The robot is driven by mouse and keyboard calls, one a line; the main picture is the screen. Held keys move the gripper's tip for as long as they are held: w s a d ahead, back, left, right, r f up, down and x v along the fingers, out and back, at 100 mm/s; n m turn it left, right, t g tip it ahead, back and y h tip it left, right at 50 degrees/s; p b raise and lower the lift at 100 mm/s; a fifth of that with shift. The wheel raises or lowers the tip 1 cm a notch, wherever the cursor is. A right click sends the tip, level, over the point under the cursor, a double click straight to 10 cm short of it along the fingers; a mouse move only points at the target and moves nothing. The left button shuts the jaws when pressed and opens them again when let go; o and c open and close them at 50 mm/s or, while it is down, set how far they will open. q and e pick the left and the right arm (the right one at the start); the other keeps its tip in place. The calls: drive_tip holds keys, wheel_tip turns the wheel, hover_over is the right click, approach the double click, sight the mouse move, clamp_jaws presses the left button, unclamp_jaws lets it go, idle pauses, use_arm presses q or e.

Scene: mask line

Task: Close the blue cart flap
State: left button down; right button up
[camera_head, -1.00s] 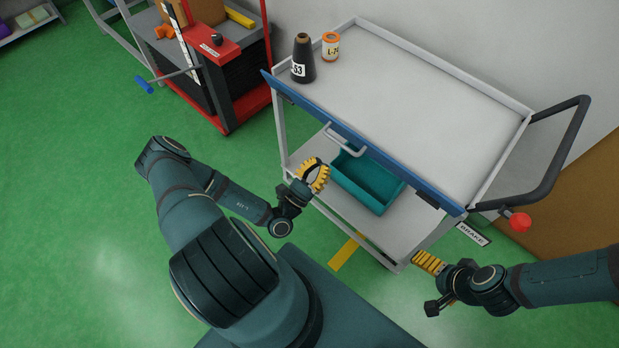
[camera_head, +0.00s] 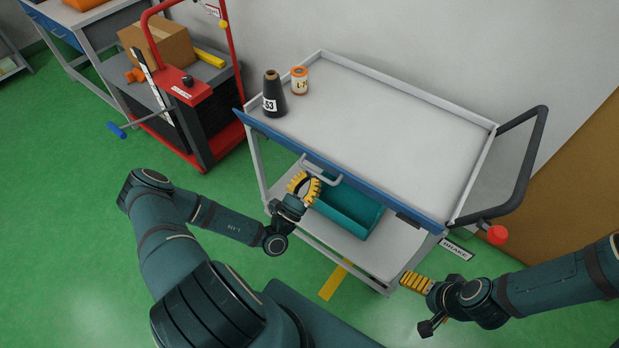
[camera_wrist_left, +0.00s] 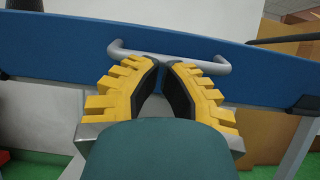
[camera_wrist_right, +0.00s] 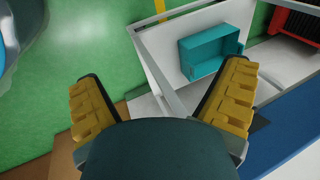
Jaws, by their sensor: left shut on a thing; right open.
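The grey cart (camera_head: 380,110) stands ahead with its blue flap (camera_head: 350,178) along the near side of the top deck. In the left wrist view the flap (camera_wrist_left: 60,45) is a broad blue panel facing me. Its grey bar handle (camera_head: 325,173) also shows in the left wrist view (camera_wrist_left: 140,53). My left gripper (camera_head: 306,186) has yellow ribbed fingers, brought together on the handle (camera_wrist_left: 165,64). The fingertips partly hide the bar. My right gripper (camera_head: 416,283) is open and empty, low beside the cart's near right corner; its fingers stand wide apart in its wrist view (camera_wrist_right: 165,95).
A black cone (camera_head: 274,95) and an orange-and-white can (camera_head: 299,80) stand on the deck's left end. A teal bin (camera_head: 350,212) sits on the lower shelf. A red knob (camera_head: 497,235) and dark push handle (camera_head: 535,160) are right. A red trolley (camera_head: 200,110) stands left.

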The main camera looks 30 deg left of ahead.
use_arm(q)
drive_tip(key=r+g+p, duration=0.1)
drive_tip(key=p, duration=0.2)
drive_tip(key=w+r+g+p, duration=0.1)
drive_tip(key=p, duration=0.3)
drive_tip(key=shift+r, duration=0.15)
drive_tip(key=shift+w+p, duration=0.2)
drive_tip(key=shift+p, duration=0.35)
use_arm(e)
wheel_tip(320, 180, up, 9)
drive_tip(key=w, duration=0.1)
drive_tip(key=shift+w+d+t, duration=0.25)
drive_tip(key=shift+w+t, duration=0.05)
drive_tip(key=shift+w, duration=0.1)
